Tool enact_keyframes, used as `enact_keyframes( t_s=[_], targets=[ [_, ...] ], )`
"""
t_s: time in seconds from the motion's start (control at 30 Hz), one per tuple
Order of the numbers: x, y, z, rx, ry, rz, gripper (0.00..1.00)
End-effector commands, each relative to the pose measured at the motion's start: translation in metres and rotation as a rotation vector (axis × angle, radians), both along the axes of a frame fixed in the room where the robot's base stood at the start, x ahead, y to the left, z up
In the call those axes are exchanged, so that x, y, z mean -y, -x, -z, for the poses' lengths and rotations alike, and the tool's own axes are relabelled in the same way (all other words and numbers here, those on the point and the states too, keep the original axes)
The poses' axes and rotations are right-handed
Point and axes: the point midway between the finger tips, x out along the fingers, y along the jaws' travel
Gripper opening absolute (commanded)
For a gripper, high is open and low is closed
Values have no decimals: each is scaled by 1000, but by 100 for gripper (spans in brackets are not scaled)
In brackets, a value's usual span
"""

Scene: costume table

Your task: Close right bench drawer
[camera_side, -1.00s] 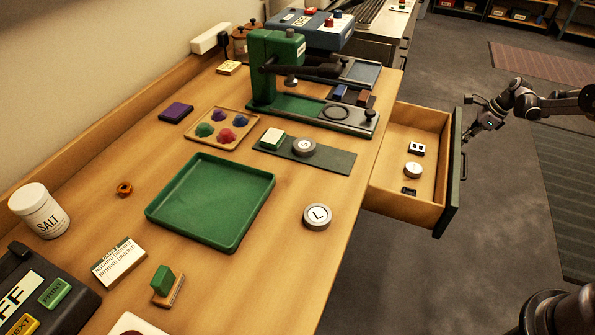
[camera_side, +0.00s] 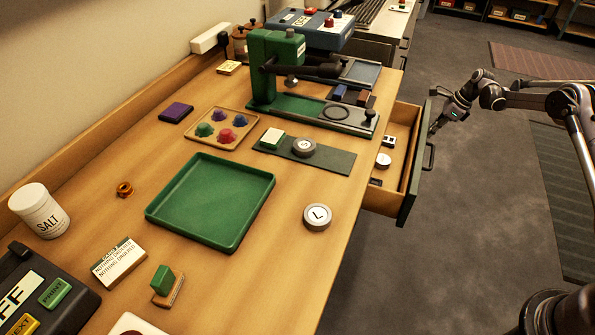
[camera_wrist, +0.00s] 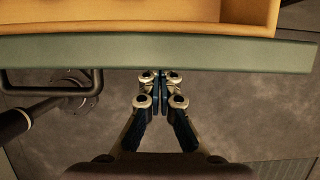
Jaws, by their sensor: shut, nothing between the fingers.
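The right bench drawer (camera_side: 412,180) is partly open, pulled out from the bench's right side. It has a dark green front with a black handle (camera_side: 430,157). In the wrist view the green drawer front (camera_wrist: 200,53) spans the top, with the handle (camera_wrist: 50,92) at left. My gripper (camera_side: 434,128) is at the outer face of the drawer front, toward its far end, beyond the handle. In the wrist view my gripper (camera_wrist: 160,76) is shut and empty, its tips at the lower edge of the front. I cannot tell whether they touch it.
Inside the drawer lie a round white-topped piece (camera_side: 383,160) and small black-and-white items (camera_side: 389,141). On the bench stand a green press (camera_side: 275,70), a green tray (camera_side: 212,200) and an L-marked disc (camera_side: 317,216).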

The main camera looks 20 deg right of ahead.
Motion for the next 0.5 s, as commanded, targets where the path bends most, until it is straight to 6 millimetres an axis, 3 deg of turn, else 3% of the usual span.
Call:
enact_keyframes(
  t_s=[0.2, 0.5],
  targets=[
    [-36, -35, 0, 1, -1, -2, 0],
    [-63, -62, 0, 0, 0, 0, 0]
  ],
)
